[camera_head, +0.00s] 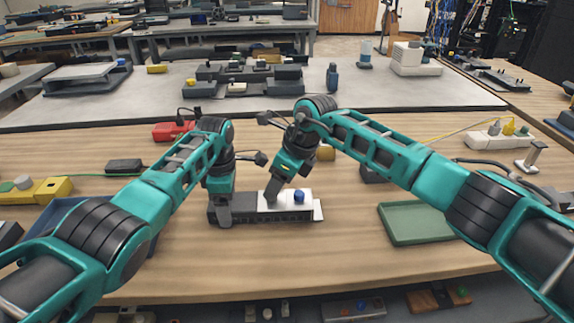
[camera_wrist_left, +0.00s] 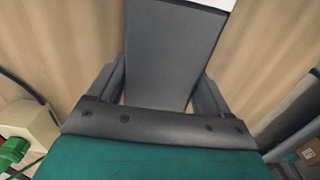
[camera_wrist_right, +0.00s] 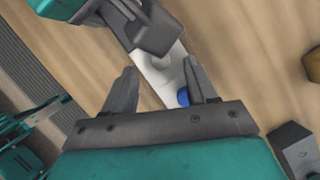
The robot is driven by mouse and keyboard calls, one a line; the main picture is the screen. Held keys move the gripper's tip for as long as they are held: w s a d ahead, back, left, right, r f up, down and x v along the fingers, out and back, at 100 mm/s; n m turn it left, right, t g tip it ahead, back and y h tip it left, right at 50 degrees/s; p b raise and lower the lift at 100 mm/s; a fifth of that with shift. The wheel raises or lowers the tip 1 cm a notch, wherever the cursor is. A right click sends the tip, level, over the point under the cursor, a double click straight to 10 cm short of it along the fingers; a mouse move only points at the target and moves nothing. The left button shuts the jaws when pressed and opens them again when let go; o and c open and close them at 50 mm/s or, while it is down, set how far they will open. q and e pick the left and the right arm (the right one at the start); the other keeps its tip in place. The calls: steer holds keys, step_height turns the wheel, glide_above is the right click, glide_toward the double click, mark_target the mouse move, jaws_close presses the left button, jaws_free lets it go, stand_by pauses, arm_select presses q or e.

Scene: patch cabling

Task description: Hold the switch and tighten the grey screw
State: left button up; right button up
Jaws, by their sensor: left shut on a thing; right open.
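The switch is a long dark box (camera_head: 262,217) on the wooden table with a pale plate (camera_head: 318,211) on its right part. My left gripper (camera_head: 223,208) is shut on the switch's left end; the dark body (camera_wrist_left: 174,50) fills the space between its fingers in the left wrist view. A blue screw (camera_head: 299,196) stands on the plate; it also shows in the right wrist view (camera_wrist_right: 183,96). A pale grey round screw (camera_wrist_right: 162,62) sits on the plate between the fingertips of my open right gripper (camera_wrist_right: 162,76). In the head view the right gripper (camera_head: 271,191) hides that screw.
A green tray (camera_head: 420,242) lies to the right of the switch. A blue tray (camera_head: 60,214) is partly behind my left arm. A red box (camera_head: 170,132), a black box (camera_head: 124,166) and a yellow block (camera_head: 50,189) stand further left. Bare table lies in front of the switch.

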mark_target(271, 204)
steer(key=shift+x, duration=1.55)
jaws_close()
steer(key=m, duration=0.1)
steer(key=m+t, duration=0.1)
steer(key=m, duration=0.1)
steer(key=s+m+h, duration=0.1)
steer(key=m, duration=0.1)
steer(key=shift+a, duration=0.25)
steer(key=shift+a, duration=0.1)
